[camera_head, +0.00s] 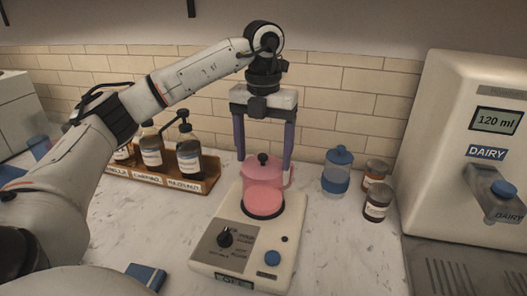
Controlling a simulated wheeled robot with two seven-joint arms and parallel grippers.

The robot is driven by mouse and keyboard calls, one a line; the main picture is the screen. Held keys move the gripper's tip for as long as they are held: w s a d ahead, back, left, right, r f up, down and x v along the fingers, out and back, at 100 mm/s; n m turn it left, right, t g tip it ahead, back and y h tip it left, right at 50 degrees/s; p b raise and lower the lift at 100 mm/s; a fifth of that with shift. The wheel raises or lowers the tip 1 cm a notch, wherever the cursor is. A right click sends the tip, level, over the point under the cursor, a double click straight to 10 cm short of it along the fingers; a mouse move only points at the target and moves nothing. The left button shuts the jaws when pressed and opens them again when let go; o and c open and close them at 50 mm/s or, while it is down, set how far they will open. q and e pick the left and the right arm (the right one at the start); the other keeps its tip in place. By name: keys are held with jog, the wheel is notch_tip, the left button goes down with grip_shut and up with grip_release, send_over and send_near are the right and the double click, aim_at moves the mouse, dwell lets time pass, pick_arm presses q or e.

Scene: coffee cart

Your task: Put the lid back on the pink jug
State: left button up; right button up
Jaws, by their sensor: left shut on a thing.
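The pink jug (264,198) stands upright on the white scale-like base (210,262), with its handle on the right. A pink lid with a black knob (263,159) is at the jug's top; whether it is fully seated I cannot tell. My left gripper (264,164) points straight down over the jug. Its two long purple fingers straddle the knob and reach the lid's edges at the jug's rim. It is shut on the lid, as far as the view shows. The fingertips' exact contact is hard to make out. My right gripper is not in view.
A blue lidded jar (337,172) and two small brown jars (376,202) stand right of the jug. A wooden rack (187,184) of pump bottles is at left. The dairy dispenser (449,120) stands at right. A blue object (147,276) lies at front left.

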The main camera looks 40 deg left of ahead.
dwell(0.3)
pick_arm(q)
jog(key=o, duration=1.1)
jog(key=shift+o, duration=0.5)
jog(key=shift+r, duration=3.5)
grip_shut()
